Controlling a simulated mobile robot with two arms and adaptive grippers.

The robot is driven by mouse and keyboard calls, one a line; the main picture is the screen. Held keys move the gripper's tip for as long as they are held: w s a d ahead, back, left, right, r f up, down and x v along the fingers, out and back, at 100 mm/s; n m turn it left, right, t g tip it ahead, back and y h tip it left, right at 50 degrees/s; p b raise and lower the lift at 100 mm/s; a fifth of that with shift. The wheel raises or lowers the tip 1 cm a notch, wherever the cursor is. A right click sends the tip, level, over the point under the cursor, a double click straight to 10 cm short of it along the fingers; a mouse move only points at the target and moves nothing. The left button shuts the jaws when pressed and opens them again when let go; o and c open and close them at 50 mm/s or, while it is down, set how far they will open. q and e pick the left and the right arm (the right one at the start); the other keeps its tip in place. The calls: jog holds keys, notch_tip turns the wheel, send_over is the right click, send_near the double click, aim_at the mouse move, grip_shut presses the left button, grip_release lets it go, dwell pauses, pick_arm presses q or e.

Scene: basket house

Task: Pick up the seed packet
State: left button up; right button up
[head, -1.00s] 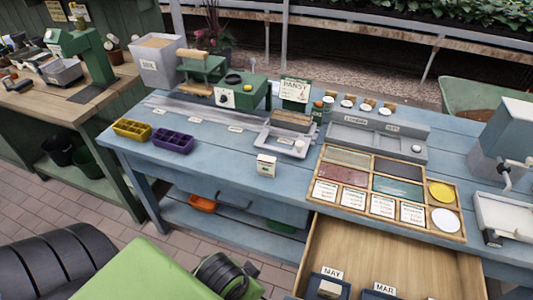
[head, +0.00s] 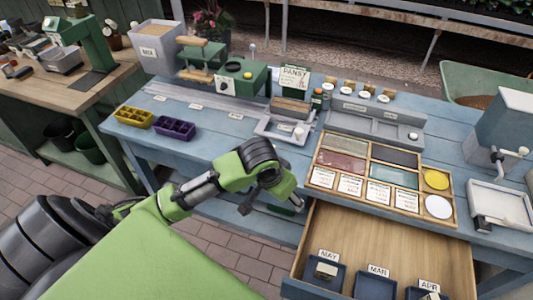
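My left arm reaches in from the left, and its gripper (head: 272,204) hangs at the front edge of the blue workbench (head: 215,152), with its two fingers spread apart and nothing visible between them. The small white packet with dark print, seen earlier on the bench front, is not visible now; my arm covers that area. A small pale packet (head: 327,270) lies in the MAY compartment of the open drawer, to the right of and below my gripper. Another pale item shows in the APR compartment (head: 428,293), partly cut off. My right gripper is out of view.
The wooden drawer (head: 390,235) is open. A wooden divided tray (head: 375,184) with labelled cards sits above it. Yellow (head: 134,117) and purple (head: 175,128) seedling trays stand at left. A green press and PANSY sign (head: 295,78) stand at the back.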

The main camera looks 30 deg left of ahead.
pick_arm(q)
jog(key=w+a+r+n+y, duration=0.2)
jog(key=w+a+r+n, duration=0.3)
jog(key=w+a+r, duration=0.55)
jog(key=w+a+f, duration=0.1)
jog(key=f, duration=0.3)
jog(key=w+a+f+p, duration=0.1)
jog(key=a+f, duration=0.1)
jog(key=f, duration=0.2)
jog(key=w+a+f+p, duration=0.1)
jog(key=f, duration=0.3)
jog(key=shift+w+a, duration=0.15)
jog(key=shift+a, duration=0.1)
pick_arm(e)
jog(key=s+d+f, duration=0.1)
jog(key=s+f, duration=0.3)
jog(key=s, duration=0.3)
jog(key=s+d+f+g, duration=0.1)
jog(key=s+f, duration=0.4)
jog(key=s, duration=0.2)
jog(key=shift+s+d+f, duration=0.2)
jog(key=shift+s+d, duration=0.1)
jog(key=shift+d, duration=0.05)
pick_arm(q)
jog(key=c, duration=1)
